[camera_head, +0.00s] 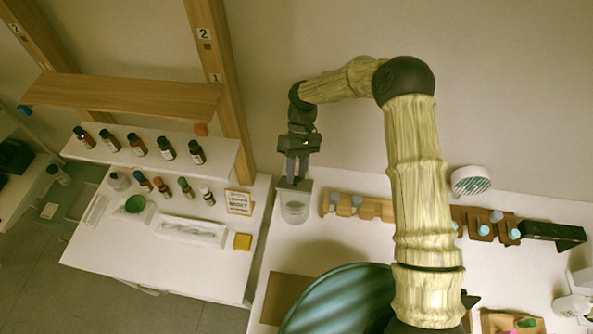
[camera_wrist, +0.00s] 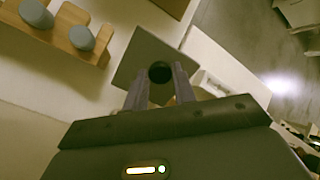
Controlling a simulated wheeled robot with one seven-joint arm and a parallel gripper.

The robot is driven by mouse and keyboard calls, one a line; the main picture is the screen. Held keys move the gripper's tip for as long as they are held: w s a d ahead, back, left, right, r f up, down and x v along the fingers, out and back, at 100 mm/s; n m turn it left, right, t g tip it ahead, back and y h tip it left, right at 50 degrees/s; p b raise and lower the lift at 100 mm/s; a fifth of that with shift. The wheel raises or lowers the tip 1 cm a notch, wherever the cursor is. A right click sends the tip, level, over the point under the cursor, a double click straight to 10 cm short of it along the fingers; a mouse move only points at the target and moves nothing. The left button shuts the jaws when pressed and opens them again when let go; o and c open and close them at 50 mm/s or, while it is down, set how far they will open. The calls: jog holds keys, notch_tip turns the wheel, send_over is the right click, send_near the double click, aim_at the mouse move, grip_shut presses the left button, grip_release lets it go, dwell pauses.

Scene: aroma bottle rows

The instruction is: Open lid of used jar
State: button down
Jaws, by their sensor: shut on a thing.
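The used jar (camera_head: 294,210) is a pale, squarish container at the left end of the right-hand white counter. Its lid (camera_wrist: 150,48) is a flat grey square with a round black knob (camera_wrist: 160,73) in the wrist view. My gripper (camera_head: 291,181) points down over the jar. In the wrist view my gripper (camera_wrist: 160,80) has its two fingers around the knob and is shut on it. The fingers and wrist hide part of the lid. I cannot tell whether the lid rests on the jar or is apart from it.
Wooden holders (camera_head: 370,207) with blue-grey-capped items stand right of the jar; they also show in the wrist view (camera_wrist: 55,38). Several dark bottles (camera_head: 167,148) line a white shelf at left. A gap separates the left table (camera_head: 150,278) from the counter.

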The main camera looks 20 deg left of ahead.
jog(key=c, duration=1.1)
grip_release()
jog(key=shift+c, duration=0.2)
jog(key=shift+r, duration=0.15)
notch_tip(320, 180, up, 10)
jog(key=b, duration=0.4)
jog(key=shift+b, duration=0.3)
jog(key=shift+d, duration=0.1)
